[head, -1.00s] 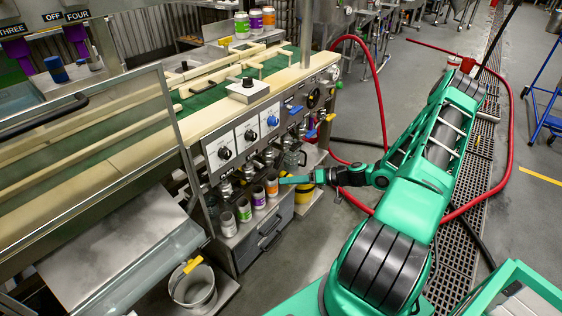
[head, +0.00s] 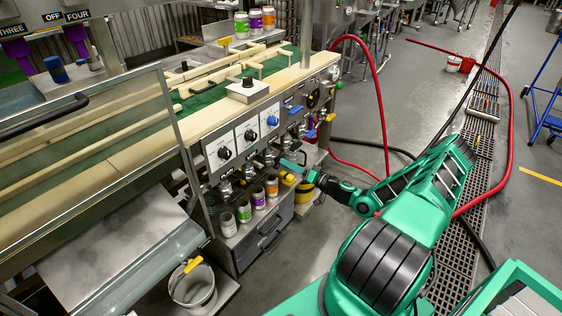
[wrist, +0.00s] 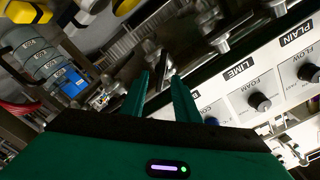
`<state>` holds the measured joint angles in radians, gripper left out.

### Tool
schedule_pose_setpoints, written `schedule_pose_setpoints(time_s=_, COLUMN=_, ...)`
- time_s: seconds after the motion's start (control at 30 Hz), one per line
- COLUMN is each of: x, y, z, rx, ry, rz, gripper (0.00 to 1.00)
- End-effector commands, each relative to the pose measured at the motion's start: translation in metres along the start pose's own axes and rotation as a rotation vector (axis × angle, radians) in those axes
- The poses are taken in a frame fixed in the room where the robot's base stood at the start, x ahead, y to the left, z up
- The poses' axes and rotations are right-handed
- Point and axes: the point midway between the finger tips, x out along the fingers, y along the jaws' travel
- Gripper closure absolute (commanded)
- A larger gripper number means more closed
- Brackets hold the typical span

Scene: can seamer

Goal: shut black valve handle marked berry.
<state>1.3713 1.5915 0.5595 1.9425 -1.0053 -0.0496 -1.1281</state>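In the head view, a row of valves with handles (head: 247,171) runs beneath the grey control panel. I cannot read the word berry in either view, so I cannot single out its black handle. My gripper (head: 287,164) is at the right part of this row, in front of the valves, its teal fingers pointing left. In the wrist view, its two fingers (wrist: 160,78) stand apart with a narrow gap and nothing clearly held. Metal valve parts (wrist: 220,42) lie just beyond the tips. Panel labels reading LIME and PLAIN show at right.
The control panel (head: 238,137) with knobs is above the valves. Several cans (head: 258,196) stand on a grey cabinet below. A metal bucket (head: 193,287) is at lower left. The floor at right is mostly open.

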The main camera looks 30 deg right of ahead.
Motion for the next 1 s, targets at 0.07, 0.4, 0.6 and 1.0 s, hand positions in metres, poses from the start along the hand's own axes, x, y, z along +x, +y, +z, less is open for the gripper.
schedule_pose_setpoints(time_s=0.07, x=0.014, y=0.000, z=0.001, rx=0.000, ry=-0.001, rz=-0.001, gripper=0.71)
schedule_pose_setpoints(time_s=0.4, x=0.046, y=0.000, z=0.000, rx=0.001, ry=-0.001, rz=0.000, gripper=0.71)
schedule_pose_setpoints(time_s=0.6, x=0.047, y=0.000, z=0.000, rx=0.001, ry=-0.001, rz=0.000, gripper=0.71)
schedule_pose_setpoints(time_s=1.0, x=0.043, y=0.007, z=-0.006, rx=-0.002, ry=0.001, rz=0.004, gripper=1.00)
